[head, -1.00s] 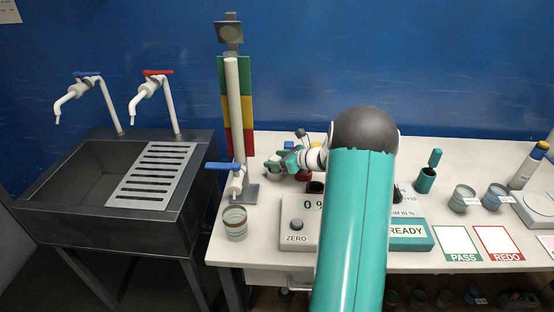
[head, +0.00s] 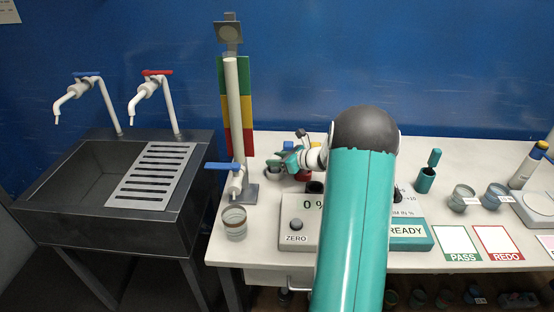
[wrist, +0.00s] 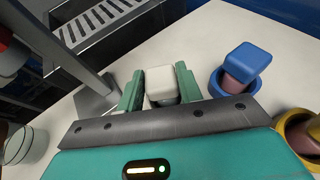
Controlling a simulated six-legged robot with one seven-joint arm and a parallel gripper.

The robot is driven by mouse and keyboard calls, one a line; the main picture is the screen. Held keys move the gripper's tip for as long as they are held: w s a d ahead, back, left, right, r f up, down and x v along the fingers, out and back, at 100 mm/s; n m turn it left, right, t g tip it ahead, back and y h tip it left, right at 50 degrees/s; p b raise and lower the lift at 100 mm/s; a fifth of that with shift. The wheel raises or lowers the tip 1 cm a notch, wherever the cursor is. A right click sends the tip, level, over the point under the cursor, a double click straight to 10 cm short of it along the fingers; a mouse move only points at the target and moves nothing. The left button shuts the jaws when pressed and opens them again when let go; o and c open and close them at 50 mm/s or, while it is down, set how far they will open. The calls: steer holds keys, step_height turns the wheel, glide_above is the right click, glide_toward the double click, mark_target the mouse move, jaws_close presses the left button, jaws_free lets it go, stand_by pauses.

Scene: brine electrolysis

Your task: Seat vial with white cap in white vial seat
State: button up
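The vial with the white cap (wrist: 162,84) shows in the wrist view between the two green fingers of my gripper (wrist: 161,90). The fingers lie close along both sides of the cap, and my gripper looks shut on it. Only a little of the vial's body shows below the cap. In the head view my gripper (head: 289,161) is low over the bench, right of the valve column, partly behind my arm. The white vial seat cannot be made out. I cannot tell whether the vial's lower end is in a seat.
A blue-capped vial (wrist: 248,60) stands in a blue seat right of my gripper, with a yellow seat (wrist: 286,124) nearer. The valve column (head: 234,120) and a glass beaker (head: 235,223) are to the left. A meter box (head: 296,226) stands in front.

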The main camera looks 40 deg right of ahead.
steer(key=o, duration=0.4)
steer(key=shift+f, duration=0.2)
steer(key=shift+s, duration=0.1)
steer(key=v, duration=1.3)
steer(key=shift+s+d+r, duration=0.15)
steer(key=shift+s+r, duration=0.15)
